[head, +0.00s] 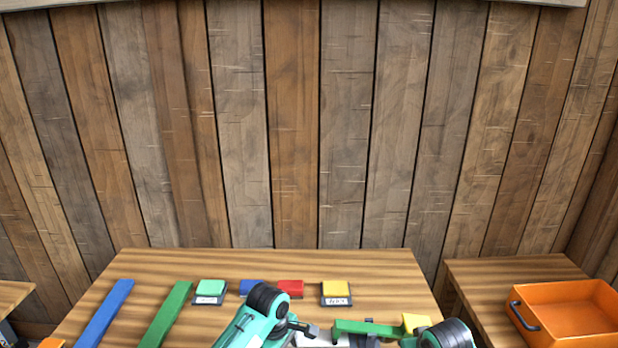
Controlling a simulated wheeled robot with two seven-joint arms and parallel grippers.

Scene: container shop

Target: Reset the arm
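My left arm's teal and black end comes up from the bottom edge in the head view, with the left gripper (306,329) pointing right over the table; whether its fingers are open or shut does not show. My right arm's teal and black end is at the lower right, cut by the bottom edge. Its gripper fingers cannot be made out. A short green bar (366,327) lies level between the two arm ends, close to the right one. A yellow block (415,322) shows just behind the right arm. I cannot tell whether either piece is held.
The wooden table (270,262) carries a long blue bar (106,311), a long green bar (167,314), and green (211,287), blue (250,286), red (291,287) and yellow (335,287) blocks. An orange crate (560,290) stands on a side table. The table's back strip is clear.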

